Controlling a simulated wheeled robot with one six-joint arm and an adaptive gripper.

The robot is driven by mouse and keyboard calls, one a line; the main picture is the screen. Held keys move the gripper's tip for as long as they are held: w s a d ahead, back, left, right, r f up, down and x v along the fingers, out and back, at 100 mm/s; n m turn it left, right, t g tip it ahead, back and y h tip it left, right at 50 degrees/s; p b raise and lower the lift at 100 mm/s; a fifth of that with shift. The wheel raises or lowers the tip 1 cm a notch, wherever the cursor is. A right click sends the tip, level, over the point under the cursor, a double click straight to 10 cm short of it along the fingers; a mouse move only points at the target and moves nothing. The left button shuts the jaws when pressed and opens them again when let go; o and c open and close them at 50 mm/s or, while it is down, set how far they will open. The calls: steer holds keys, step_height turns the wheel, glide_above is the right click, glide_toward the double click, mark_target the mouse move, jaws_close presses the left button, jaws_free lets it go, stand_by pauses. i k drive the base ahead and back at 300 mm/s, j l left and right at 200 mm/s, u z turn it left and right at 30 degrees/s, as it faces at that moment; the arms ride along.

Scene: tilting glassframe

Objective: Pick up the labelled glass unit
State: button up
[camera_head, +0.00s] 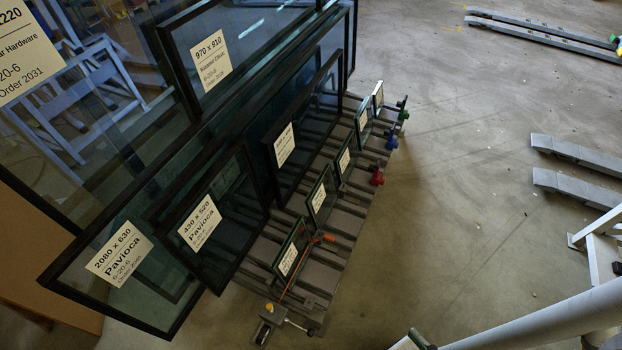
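Several dark-framed glass units with white labels lean on a slatted rack (345,222). Large ones stand at the left and back, such as the 2080 x 630 unit (165,292), the 430 x 520 unit (238,222) and the 970 x 910 unit (258,28). A middle-sized labelled unit (312,118) leans behind a row of small labelled units, including a near one (296,246), another (325,186) and a far one (377,97). Which unit the task means cannot be told. I cannot make out my gripper in this view.
Red (377,177), blue (392,143) and green knobs edge the rack. An orange strap (300,262) crosses its near end. Grey beams (570,152) and a white frame (600,245) stand right. A pale tube (560,318) crosses bottom right. Centre-right floor is clear.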

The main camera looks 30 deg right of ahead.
mark_target(320, 203)
steer(key=u, duration=2.4)
steer(key=z, duration=2.85)
steer(key=u, duration=0.35)
steer(key=i+l+u, duration=0.15)
steer(key=l+u, duration=0.75)
steer(key=l, duration=0.15)
steer(key=i+l, duration=0.05)
